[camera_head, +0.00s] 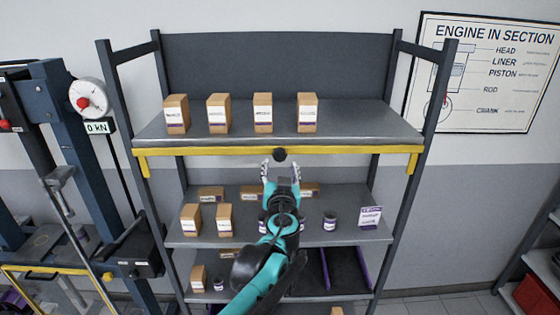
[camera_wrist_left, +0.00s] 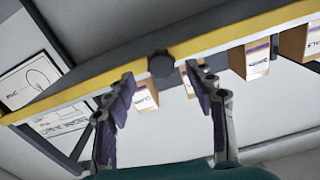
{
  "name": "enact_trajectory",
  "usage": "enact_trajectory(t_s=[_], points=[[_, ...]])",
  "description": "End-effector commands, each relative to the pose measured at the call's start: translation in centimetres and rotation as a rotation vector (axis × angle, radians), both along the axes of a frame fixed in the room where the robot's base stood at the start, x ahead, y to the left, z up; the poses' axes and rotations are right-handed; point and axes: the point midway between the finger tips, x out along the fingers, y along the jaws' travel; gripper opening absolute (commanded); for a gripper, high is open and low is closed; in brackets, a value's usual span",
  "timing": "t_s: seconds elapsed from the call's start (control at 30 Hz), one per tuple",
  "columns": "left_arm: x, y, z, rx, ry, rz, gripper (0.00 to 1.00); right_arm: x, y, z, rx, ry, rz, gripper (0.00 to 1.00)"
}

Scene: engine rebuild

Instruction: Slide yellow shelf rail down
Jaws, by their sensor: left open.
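The yellow shelf rail (camera_head: 220,151) runs along the front edge of the top shelf, with a short leg bent down at each end. A dark round knob (camera_head: 280,154) sits at its middle. My left gripper (camera_head: 281,164) is open just below and in front of the knob, its fingers pointing up toward the rail. In the left wrist view the yellow rail (camera_wrist_left: 235,38) crosses at a slant. The knob (camera_wrist_left: 161,64) shows there between and beyond the open fingers (camera_wrist_left: 164,85), with nothing held. I cannot tell whether the fingers touch the rail. My right gripper is not in view.
Several cartons (camera_head: 263,113) stand on the top shelf (camera_head: 360,121) behind the rail. Lower shelves hold more cartons, dark cans (camera_head: 330,221) and a purple-white sign (camera_head: 370,217). A press with a gauge (camera_head: 90,97) stands at the left. The shelf's uprights (camera_head: 432,110) flank the rail.

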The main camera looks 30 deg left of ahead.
Motion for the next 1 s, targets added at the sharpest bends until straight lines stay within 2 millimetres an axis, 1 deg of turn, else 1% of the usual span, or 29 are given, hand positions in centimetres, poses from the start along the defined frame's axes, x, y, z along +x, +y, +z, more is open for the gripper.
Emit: enact_trajectory(t_s=[0.03, 0.1, 0.2, 0.33, 0.5, 0.93, 1.0], points=[[-1.0, -0.8, 0.0, 0.0, 0.0, -0.004, 0.55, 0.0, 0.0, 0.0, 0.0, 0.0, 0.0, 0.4], [-2.1, -1.4, 0.0, 0.0, 0.0, -0.003, 0.55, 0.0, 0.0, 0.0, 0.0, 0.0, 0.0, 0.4], [-3.4, -2.2, 0.0, 0.0, 0.0, -0.003, 0.55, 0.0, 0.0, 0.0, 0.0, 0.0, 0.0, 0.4], [-4.5, -2.8, 0.0, 0.0, 0.0, -0.002, 0.55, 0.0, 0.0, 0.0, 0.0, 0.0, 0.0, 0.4], [-4.9, -3.1, 0.0, 0.0, 0.0, -0.001, 0.55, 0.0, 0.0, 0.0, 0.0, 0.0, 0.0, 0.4], [-4.9, -3.0, 0.0, 0.0, 0.0, -0.001, 0.55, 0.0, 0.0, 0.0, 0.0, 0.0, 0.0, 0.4], [-5.0, -3.0, -0.5, -0.004, 0.004, 0.002, 0.55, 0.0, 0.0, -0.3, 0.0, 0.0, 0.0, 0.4]])
